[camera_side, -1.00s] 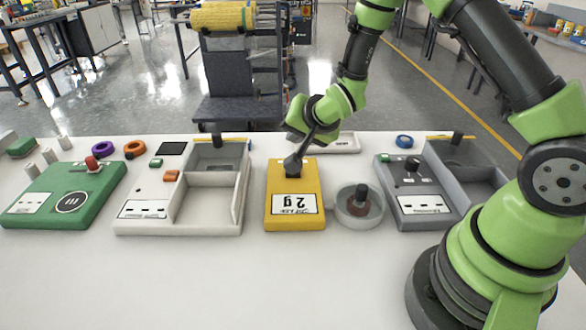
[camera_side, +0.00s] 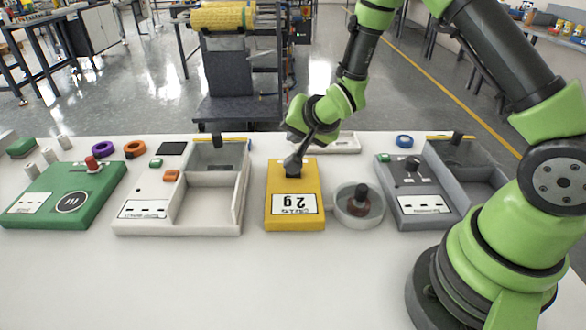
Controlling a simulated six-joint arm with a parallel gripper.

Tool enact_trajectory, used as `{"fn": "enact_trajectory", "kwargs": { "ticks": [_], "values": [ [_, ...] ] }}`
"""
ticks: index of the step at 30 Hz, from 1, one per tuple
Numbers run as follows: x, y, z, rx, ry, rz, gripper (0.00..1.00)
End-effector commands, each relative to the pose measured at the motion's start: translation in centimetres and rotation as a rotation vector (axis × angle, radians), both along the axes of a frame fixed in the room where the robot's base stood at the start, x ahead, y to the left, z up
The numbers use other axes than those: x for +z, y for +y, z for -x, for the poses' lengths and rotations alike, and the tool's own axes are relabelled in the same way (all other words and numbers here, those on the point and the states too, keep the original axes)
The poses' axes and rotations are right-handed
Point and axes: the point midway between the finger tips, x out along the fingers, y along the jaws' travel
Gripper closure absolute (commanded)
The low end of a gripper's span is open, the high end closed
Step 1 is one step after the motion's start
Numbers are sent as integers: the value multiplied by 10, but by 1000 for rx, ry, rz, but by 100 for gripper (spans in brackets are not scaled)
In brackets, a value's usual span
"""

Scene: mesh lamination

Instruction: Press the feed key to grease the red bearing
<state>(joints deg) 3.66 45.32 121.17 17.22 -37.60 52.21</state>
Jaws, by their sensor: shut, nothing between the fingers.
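My gripper (camera_side: 293,170) is shut and empty, pointing down at the far part of this box. Its dark tips appear to touch the box top. Any key under the tips is hidden. Right beside the box is a round grey dish (camera_side: 341,218). In it lies a dark reddish round piece (camera_side: 358,209), which may be the red bearing, with a black knob (camera_side: 362,192) standing above it.
Purple (camera_side: 103,148) and orange (camera_side: 134,149) rings lie behind. A grey unit (camera_side: 405,190) stands right. The front table (camera_side: 210,285) is clear.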

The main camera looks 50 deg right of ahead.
Motion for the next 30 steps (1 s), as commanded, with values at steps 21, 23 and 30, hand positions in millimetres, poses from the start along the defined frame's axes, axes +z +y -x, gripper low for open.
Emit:
{"fn": "enact_trajectory", "kwargs": {
  "ticks": [21,23,30],
  "values": [
    [0,0,0,0,0,0,100],
    [0,0,0,0,0,0,100],
    [11,0,-1,0,-6,1,100]
  ]
}}
